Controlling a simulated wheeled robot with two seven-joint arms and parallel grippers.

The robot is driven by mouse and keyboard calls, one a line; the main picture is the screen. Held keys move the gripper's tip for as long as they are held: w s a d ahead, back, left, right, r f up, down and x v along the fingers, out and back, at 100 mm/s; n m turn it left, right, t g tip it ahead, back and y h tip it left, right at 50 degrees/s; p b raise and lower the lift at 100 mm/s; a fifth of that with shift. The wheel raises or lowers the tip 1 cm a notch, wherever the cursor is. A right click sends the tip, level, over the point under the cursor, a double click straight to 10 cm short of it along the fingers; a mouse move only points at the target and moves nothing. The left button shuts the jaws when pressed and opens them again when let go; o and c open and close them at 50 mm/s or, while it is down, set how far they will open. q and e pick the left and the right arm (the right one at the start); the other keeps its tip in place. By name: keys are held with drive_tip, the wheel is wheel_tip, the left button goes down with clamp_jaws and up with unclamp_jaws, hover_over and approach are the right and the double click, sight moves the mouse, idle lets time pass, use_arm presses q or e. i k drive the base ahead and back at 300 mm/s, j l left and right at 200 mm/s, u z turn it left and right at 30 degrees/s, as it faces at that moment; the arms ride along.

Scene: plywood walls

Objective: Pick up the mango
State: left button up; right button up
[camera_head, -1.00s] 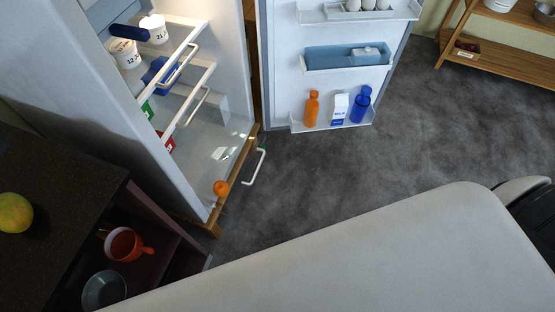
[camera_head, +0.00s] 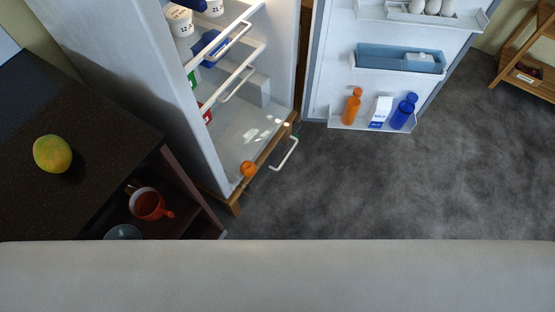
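The mango (camera_head: 52,154) is yellow-green with an orange tint. It lies on the dark speckled countertop (camera_head: 95,108) at the left of the head view, with nothing touching it but the counter. Neither of my grippers shows in the head view.
An open fridge (camera_head: 250,110) stands right of the counter, its door (camera_head: 338,60) swung wide. An orange fruit (camera_head: 248,169) sits at its bottom edge. Grey floor (camera_head: 360,185) is clear. A wooden rack (camera_head: 525,75) stands far right.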

sight(51, 154)
drive_tip(key=u, duration=1.7)
drive_tip(key=z, duration=1.7)
drive_tip(key=u, duration=1.7)
drive_tip(key=k+l+z, duration=0.15)
drive_tip(key=z, duration=0.15)
